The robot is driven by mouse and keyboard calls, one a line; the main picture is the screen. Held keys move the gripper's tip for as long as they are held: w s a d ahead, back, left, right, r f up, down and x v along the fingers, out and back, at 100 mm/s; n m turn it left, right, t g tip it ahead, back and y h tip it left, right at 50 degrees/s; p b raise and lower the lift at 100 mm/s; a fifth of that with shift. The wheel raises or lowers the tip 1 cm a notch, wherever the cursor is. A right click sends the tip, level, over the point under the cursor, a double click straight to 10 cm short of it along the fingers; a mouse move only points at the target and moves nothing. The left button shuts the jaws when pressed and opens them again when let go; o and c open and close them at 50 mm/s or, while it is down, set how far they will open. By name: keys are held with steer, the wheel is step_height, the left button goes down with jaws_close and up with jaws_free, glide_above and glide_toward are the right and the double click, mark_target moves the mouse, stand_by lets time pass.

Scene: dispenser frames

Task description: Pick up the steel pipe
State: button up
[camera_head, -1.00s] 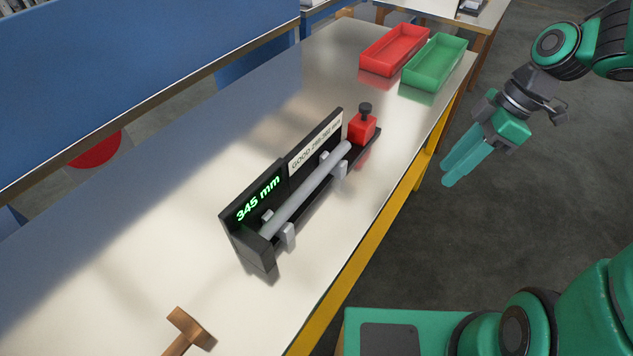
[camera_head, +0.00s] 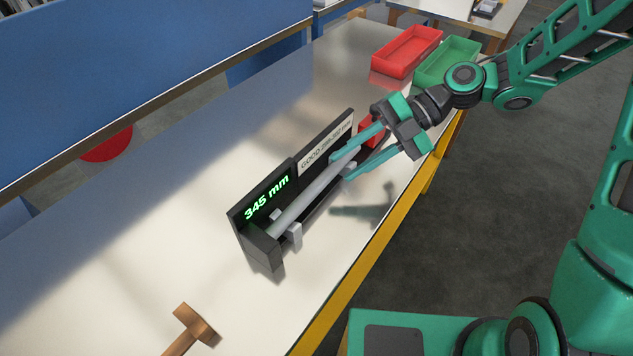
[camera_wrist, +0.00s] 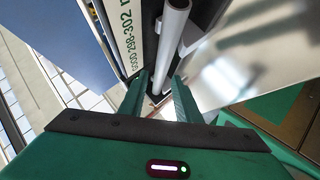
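The steel pipe (camera_head: 306,199) is a grey rod lying in the supports of a black measuring fixture (camera_head: 262,250), whose display reads 345 mm. My gripper (camera_head: 338,167) is over the far end of the pipe, with its green fingers spread apart, one on each side in the head view. In the wrist view the pipe (camera_wrist: 170,40) runs down toward the gap between the open fingers (camera_wrist: 160,92). I cannot tell whether the fingers touch it. The fixture's red block (camera_head: 371,130) is partly hidden behind my gripper.
A red tray (camera_head: 406,52) and a green tray (camera_head: 447,62) stand at the far end of the table (camera_head: 150,265). A wooden hammer (camera_head: 196,324) lies at the near side. The blue panel (camera_head: 120,85) runs along the left. The table's yellow edge (camera_head: 340,285) is at right.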

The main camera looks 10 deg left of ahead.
mark_target(325, 181)
steer(key=shift+x, duration=3.05)
steer(key=shift+s+d, duration=0.1)
steer(key=shift+s, duration=0.1)
jaws_close()
